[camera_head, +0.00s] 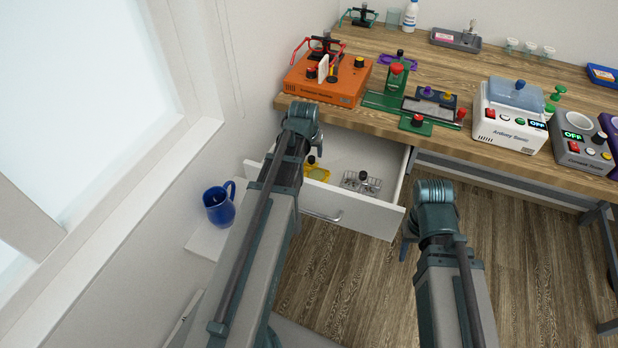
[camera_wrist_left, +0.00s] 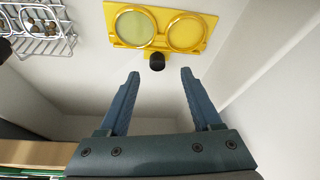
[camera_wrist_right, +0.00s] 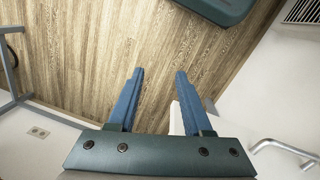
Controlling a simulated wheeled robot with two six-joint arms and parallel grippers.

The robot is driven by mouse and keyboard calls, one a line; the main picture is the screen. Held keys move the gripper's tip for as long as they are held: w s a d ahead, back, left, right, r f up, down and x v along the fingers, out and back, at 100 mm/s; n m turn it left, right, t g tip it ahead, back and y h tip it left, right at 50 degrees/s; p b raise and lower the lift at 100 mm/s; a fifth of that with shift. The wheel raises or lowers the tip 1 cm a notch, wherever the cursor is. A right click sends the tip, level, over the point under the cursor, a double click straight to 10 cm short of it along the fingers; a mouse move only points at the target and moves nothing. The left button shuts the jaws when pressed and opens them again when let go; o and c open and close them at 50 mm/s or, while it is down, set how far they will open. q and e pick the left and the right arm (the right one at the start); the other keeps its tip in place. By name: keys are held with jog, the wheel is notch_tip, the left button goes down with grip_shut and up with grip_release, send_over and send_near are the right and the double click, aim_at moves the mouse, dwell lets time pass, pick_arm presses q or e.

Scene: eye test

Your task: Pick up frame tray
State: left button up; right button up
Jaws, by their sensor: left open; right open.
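The frame tray, a yellow plate with two round ring seats and a black knob, lies in the open white drawer (camera_head: 350,214). In the head view the tray (camera_head: 320,174) is partly hidden by my left arm. In the left wrist view the tray (camera_wrist_left: 161,34) is at the top, with its knob just beyond my fingertips. My left gripper (camera_wrist_left: 161,72) is open and empty, pointing into the drawer and apart from the tray. My right gripper (camera_wrist_right: 159,72) is open and empty, over the floor outside the drawer.
A wire rack (camera_head: 361,183) stands beside the tray in the drawer; it also shows in the left wrist view (camera_wrist_left: 47,47). The wooden workbench (camera_head: 440,138) overhangs the drawer and bears an orange machine (camera_head: 322,88). A blue mug (camera_head: 218,206) stands left of the drawer.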

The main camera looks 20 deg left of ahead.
aim_at(311, 158)
pick_arm(q)
jog(key=b+x, duration=0.4)
jog(key=x, duration=0.1)
jog(key=shift+w+d+f+b, duration=0.15)
jog(key=shift+w+f+b, duration=0.1)
jog(key=shift+b, duration=0.15)
jog(key=shift+s+r, duration=0.1)
grip_shut()
